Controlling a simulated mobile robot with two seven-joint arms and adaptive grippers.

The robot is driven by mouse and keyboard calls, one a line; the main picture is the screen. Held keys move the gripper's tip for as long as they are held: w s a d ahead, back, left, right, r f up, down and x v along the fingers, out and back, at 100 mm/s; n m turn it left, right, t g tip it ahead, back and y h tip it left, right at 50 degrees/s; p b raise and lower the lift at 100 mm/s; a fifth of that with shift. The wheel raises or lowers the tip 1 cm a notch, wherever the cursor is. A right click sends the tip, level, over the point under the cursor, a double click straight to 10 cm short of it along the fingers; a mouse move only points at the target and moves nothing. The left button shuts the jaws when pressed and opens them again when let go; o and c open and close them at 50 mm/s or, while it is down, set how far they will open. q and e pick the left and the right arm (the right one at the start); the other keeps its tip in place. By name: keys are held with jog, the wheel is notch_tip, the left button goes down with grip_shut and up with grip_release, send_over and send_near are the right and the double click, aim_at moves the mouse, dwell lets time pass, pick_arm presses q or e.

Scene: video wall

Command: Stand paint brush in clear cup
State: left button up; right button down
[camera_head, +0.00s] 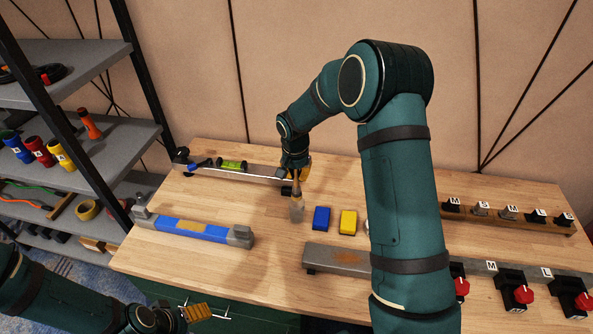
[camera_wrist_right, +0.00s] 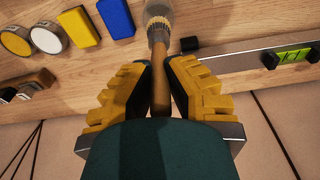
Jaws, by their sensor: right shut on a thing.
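The paint brush (camera_wrist_right: 160,88) has its wooden handle between the yellow-padded fingers of my right gripper (camera_wrist_right: 160,75), which is shut on it. In the head view my right gripper (camera_head: 297,172) is over the middle of the table with the brush pointing down. A small greyish, see-through shape (camera_head: 296,212), seemingly the clear cup, is directly below it; it also shows at the brush's far end in the wrist view (camera_wrist_right: 157,9). I cannot tell whether the bristles are inside it. My left gripper (camera_head: 205,312) is low at the left, away from both; its opening is unclear.
A blue block (camera_head: 321,218) and a yellow block (camera_head: 348,222) lie just right of the cup. A rail with a green level (camera_head: 232,164) is behind left; a blue-grey bar (camera_head: 195,228) is front left. A grey bar (camera_head: 338,260) is front right. Shelves (camera_head: 85,135) stand at left.

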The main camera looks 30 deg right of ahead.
aim_at(296, 187)
jog(key=shift+f+b, duration=2.55)
jog(key=shift+f, duration=0.8)
jog(key=c, duration=1)
grip_release()
jog(key=shift+c, duration=0.2)
jog(key=r, duration=0.8)
jog(key=s+a+r, duration=0.1)
jog(key=r, duration=0.3)
jog(key=shift+s, duration=0.1)
jog(key=shift+f, duration=0.1)
